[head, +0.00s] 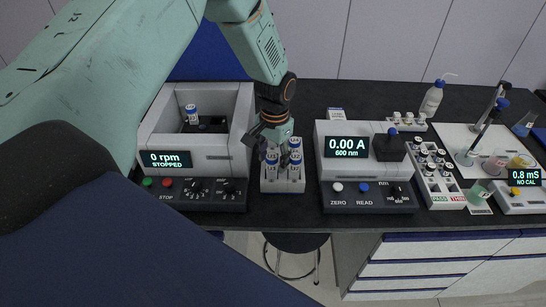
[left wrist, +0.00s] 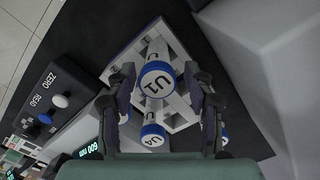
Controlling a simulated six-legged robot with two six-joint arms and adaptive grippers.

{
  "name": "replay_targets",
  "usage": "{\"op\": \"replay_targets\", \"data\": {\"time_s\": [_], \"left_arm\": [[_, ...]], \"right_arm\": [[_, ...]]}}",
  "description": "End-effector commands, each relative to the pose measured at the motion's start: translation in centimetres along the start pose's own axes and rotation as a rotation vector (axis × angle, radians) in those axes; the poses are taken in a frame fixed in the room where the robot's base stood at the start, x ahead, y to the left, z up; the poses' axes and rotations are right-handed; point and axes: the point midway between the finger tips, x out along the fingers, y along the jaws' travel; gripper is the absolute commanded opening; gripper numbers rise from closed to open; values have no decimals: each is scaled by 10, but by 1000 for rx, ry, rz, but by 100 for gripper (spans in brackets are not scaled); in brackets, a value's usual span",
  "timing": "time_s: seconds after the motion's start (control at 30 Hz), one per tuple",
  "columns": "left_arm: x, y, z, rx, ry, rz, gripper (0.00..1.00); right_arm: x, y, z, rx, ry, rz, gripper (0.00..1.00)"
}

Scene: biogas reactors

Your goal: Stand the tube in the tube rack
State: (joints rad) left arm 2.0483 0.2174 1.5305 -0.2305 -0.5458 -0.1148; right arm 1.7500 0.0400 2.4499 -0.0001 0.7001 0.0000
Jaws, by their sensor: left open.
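The white tube rack (head: 283,186) stands between the centrifuge and the photometer and holds several white tubes with blue bands. My left gripper (head: 271,152) points down right over the rack and hides part of it. In the left wrist view a tube labelled U1 (left wrist: 156,82) stands between my two open fingers, with a gap on each side. A tube labelled U4 (left wrist: 152,136) stands in the rack (left wrist: 180,109) nearer the palm. Another blue-banded tube (head: 192,112) stands upright in the open centrifuge. My right gripper is out of view.
The centrifuge (head: 243,120) reads 0 rpm, stopped, and stands close left of the rack. The photometer (head: 334,165) is close on the right. Further right are a vial tray (head: 436,190), a wash bottle (head: 431,101) and a meter (head: 515,200). A stool (head: 297,242) is below.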

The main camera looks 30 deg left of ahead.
Motion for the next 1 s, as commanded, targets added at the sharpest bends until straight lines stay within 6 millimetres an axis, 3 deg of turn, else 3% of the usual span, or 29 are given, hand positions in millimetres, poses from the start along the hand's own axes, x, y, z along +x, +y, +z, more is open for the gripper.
{"op": "replay_targets", "data": {"time_s": [0.3, 0.7, 1.0], "left_arm": [[-11, 0, -1, 0, 3, 0, 52], [-90, 0, -1, 0, 4, 0, 52], [-122, 0, 0, 0, 0, 0, 52]], "right_arm": [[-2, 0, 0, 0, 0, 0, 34], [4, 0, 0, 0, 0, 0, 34], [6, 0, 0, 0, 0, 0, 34]]}}
